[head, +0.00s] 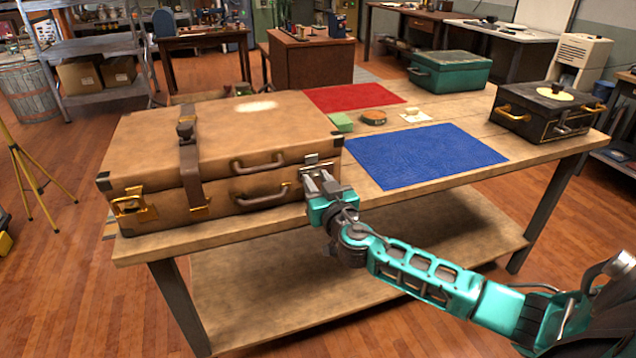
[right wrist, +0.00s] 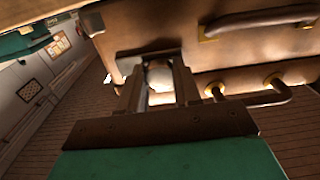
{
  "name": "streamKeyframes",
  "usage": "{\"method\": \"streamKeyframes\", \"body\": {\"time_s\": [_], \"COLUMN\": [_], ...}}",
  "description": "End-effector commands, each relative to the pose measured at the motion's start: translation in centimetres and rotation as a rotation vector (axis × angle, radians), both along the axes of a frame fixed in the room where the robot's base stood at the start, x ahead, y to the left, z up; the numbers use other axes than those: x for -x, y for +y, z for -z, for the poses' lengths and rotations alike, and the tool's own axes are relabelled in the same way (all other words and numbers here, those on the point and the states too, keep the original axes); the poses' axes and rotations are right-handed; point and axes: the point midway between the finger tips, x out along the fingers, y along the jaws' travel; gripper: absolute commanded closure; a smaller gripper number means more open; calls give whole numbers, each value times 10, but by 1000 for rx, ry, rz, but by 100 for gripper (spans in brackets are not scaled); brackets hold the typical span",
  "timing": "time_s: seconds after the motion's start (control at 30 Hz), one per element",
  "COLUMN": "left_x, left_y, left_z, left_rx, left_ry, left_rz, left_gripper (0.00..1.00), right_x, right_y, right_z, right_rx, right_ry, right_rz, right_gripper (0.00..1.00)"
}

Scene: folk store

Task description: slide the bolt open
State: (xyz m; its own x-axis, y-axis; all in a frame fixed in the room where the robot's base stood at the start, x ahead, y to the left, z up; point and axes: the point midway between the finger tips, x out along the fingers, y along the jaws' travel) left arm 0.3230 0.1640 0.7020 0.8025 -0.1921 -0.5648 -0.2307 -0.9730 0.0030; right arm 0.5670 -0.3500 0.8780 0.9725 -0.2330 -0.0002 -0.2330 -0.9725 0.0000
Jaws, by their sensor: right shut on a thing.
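A large tan suitcase (head: 255,125) lies closed on the wooden table, with two brown handles on its front, a dark strap and a brass latch (head: 133,205) at its front left corner. A metal bolt (head: 312,161) sits at the front right end of the suitcase, mostly hidden by my gripper. My right gripper (head: 318,180) is shut on the bolt's knob; in the right wrist view the pale, rounded knob (right wrist: 159,77) shows between the two fingers. How far the bolt is drawn I cannot tell. My left gripper is not in view.
A blue mat (head: 425,155), a red mat (head: 353,96), a green block (head: 341,122) and a round tin (head: 373,117) lie right of the suitcase. A black case (head: 550,113) and a teal case (head: 450,70) stand farther right. The table front below the blue mat is clear.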

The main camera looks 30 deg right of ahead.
Motion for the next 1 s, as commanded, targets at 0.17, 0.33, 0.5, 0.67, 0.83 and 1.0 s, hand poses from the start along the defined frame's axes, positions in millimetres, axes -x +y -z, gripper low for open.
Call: {"method": "streamKeyframes", "body": {"time_s": [0.17,0.33,0.5,0.67,0.83,1.0], "left_x": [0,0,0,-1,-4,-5], "left_y": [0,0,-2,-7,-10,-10], "left_z": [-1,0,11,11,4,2], "left_rx": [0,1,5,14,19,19], "left_ry": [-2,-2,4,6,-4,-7], "left_rz": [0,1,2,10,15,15], "left_gripper": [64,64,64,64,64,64], "right_x": [0,1,5,9,9,9], "right_y": [0,-2,-23,-35,-37,-38], "right_z": [0,1,5,2,0,0], "right_rx": [0,0,-1,0,1,2], "right_ry": [0,1,2,0,0,0], "right_rz": [0,1,3,1,4,7], "right_gripper": [100,100,100,100,100,63]}}
